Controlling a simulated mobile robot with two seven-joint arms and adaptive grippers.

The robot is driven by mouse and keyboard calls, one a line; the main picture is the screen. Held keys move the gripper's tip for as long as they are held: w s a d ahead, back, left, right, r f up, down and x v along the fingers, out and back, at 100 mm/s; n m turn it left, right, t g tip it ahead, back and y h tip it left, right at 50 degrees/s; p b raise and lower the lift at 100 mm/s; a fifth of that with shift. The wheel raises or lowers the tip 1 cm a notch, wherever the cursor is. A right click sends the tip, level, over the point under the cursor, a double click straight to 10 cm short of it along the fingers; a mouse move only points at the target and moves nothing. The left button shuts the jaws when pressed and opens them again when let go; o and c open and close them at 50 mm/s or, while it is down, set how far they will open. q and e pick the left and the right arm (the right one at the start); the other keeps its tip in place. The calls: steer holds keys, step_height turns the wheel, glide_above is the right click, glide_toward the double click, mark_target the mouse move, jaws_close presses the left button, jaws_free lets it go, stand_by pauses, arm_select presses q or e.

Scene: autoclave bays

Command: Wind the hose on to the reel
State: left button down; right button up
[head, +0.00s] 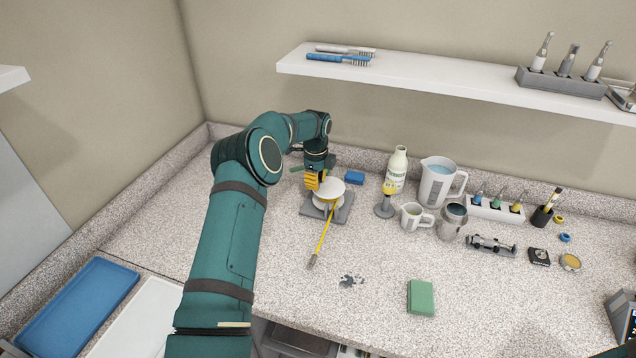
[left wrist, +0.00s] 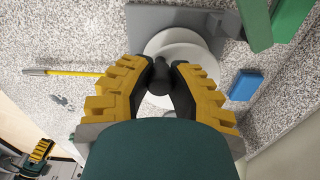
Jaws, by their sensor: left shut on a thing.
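The reel (head: 330,191) is a white drum on a grey base plate (head: 342,213), standing on the speckled counter; it also shows in the left wrist view (left wrist: 202,40). The yellow hose (head: 325,238) runs from the reel toward the front and lies out nearly straight, ending in a grey tip (head: 312,262). My left gripper (head: 316,184) is over the reel's left side. In the left wrist view its fingers (left wrist: 160,78) are shut on the dark crank knob (left wrist: 160,72). My right gripper (left wrist: 38,152) shows small at the lower left there; its jaws are unclear.
A blue block (head: 355,178) lies right behind the reel. A bottle (head: 396,170), jug (head: 438,182) and cups stand to the right. The counter left of the reel is clear.

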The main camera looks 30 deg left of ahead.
arm_select(q)
steer(key=m, duration=0.2)
steer(key=w+a+m, duration=0.1)
steer(key=m, duration=0.2)
steer(key=shift+w+a+m, duration=0.15)
steer(key=shift+w+m, duration=0.15)
steer(key=shift+w, duration=0.05)
steer(key=m, duration=0.1)
steer(key=w+m, duration=0.1)
steer(key=m, duration=0.1)
steer(key=shift+w+a+p, duration=0.1)
steer(key=shift+a+p, duration=0.05)
steer(key=shift+p, duration=0.25)
steer(key=shift+w+m, duration=0.25)
steer(key=shift+m, duration=0.55)
steer(key=shift+w+m, duration=0.2)
steer(key=shift+m, duration=0.6)
steer(key=c, duration=0.8)
jaws_free()
